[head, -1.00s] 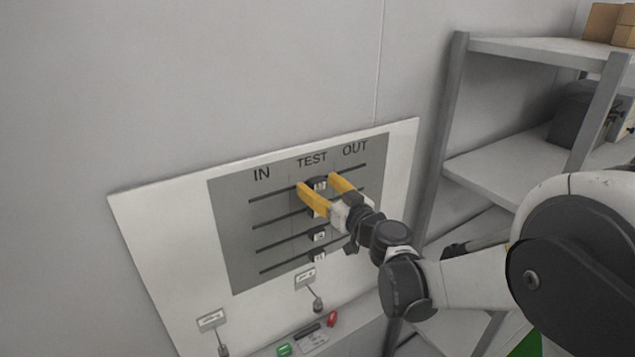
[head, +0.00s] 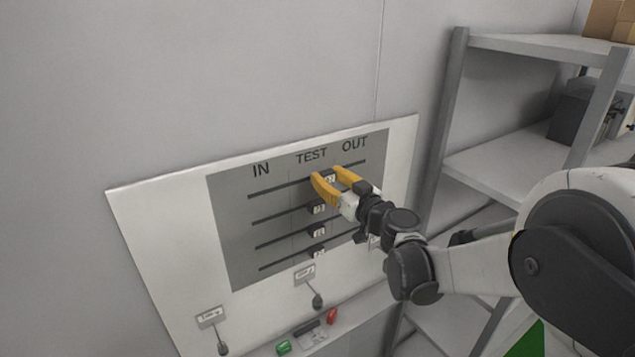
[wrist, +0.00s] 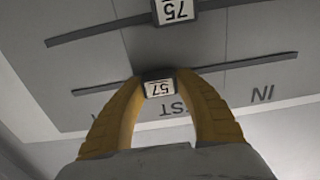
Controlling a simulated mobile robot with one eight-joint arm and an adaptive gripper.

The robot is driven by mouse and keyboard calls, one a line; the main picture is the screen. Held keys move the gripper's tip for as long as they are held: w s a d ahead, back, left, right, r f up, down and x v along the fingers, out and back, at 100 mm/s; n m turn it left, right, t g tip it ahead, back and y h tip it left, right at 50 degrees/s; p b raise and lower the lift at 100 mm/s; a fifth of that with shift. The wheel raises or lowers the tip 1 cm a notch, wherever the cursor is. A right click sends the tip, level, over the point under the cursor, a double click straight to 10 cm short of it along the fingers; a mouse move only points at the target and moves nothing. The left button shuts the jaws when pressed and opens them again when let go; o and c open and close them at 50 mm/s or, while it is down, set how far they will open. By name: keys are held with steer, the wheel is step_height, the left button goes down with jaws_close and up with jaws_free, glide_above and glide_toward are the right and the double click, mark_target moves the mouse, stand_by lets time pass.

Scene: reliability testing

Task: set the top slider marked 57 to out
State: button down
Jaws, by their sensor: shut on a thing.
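The top slider, marked 57 (wrist: 159,88), shows upside down in the wrist view between my yellow fingertips. In the head view the top slider (head: 329,179) is mostly hidden by the fingers and stands a little right of the middle of its track, between TEST and OUT. My gripper (head: 329,174) is shut on this slider, one finger on each side. The grey slider panel (head: 229,230) carries the words IN, TEST and OUT along its top.
Below are more sliders near the middle of their tracks, one marked 75 (wrist: 174,10). Two small levers (head: 318,299), a green button (head: 283,347) and a red button (head: 332,315) sit lower down. A metal shelf (head: 505,165) stands to the right.

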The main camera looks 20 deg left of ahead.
steer(key=w+d+b, duration=0.1)
steer(key=w+d, duration=0.2)
steer(key=w, duration=0.1)
steer(key=w+d, duration=0.3)
steer(key=w, duration=0.1)
steer(key=shift+d+b, duration=0.4)
steer(key=shift+r, duration=0.1)
steer(key=c, duration=1)
jaws_free()
steer(key=shift+o, duration=0.7)
steer(key=shift+w, duration=0.1)
glide_toward(355, 163)
steer(key=v, duration=0.4)
steer(key=shift+d+r, duration=0.1)
